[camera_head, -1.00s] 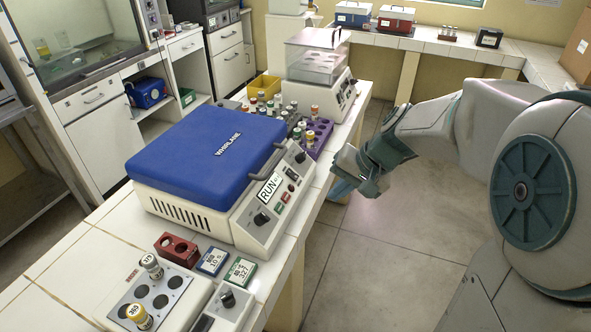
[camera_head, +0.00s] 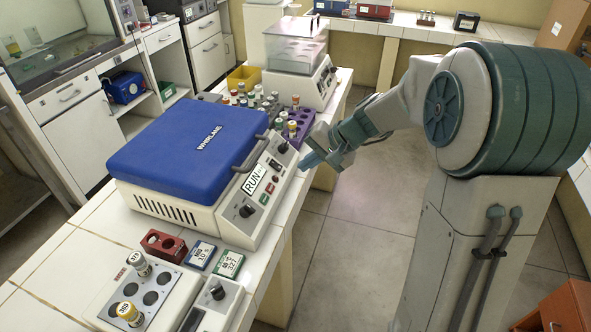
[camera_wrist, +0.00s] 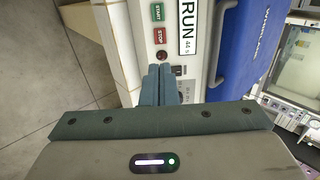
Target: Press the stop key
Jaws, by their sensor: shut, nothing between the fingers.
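The red stop key (camera_wrist: 160,36) is on the front panel of the blue-lidded WHIRLANE machine (camera_head: 232,216). It shows small in the head view (camera_head: 270,187). The green start key (camera_wrist: 157,12) is beside it. The panel display (camera_wrist: 187,31) reads RUN and what looks like 44 s. My gripper (camera_wrist: 157,69) is shut and empty. In the wrist view its fingertips appear just below the stop key, near a small dark switch. In the head view my gripper (camera_head: 307,161) is by the machine's front right; its exact height above the panel is unclear.
The blue lid (camera_head: 190,140) is closed, with a grey handle (camera_head: 247,154) near the panel. A purple rack (camera_head: 300,125) with vials stands behind my gripper. A red block (camera_head: 163,244) and a vial block (camera_head: 140,290) are in front. Open floor lies right of the bench.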

